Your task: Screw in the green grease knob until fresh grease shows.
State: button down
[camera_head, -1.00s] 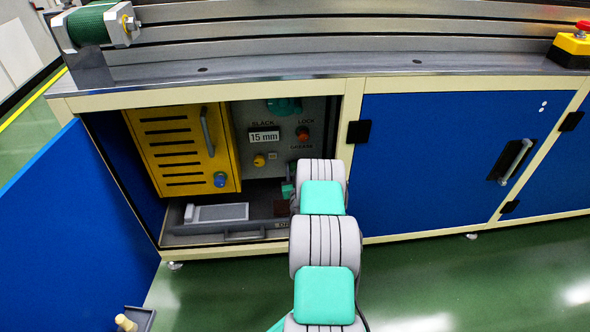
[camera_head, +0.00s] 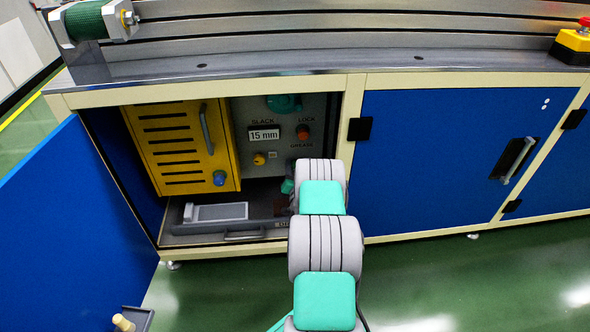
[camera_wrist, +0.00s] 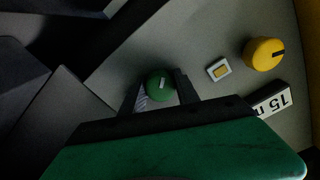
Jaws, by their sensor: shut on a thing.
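The green grease knob (camera_wrist: 160,86) sits on the grey panel (camera_wrist: 205,40) in the wrist view, with a pale mark on its face. My gripper (camera_wrist: 158,90) is shut on it, one dark finger on either side. In the head view my arm hides the knob, below the GREASE label (camera_head: 302,145).
A yellow knob (camera_head: 259,159) and the 15 mm display (camera_head: 264,134) are on the panel. A red-orange LOCK knob (camera_head: 303,132) is above. A yellow vented cover (camera_head: 180,145) stands left, a tray (camera_head: 245,235) below. The blue door (camera_head: 70,230) hangs open.

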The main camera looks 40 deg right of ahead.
jog(key=shift+m, duration=1.2)
jog(key=c, duration=0.9)
grip_release()
jog(key=shift+s, duration=0.1)
jog(key=v, duration=0.7)
jog(key=shift+s+a, duration=0.25)
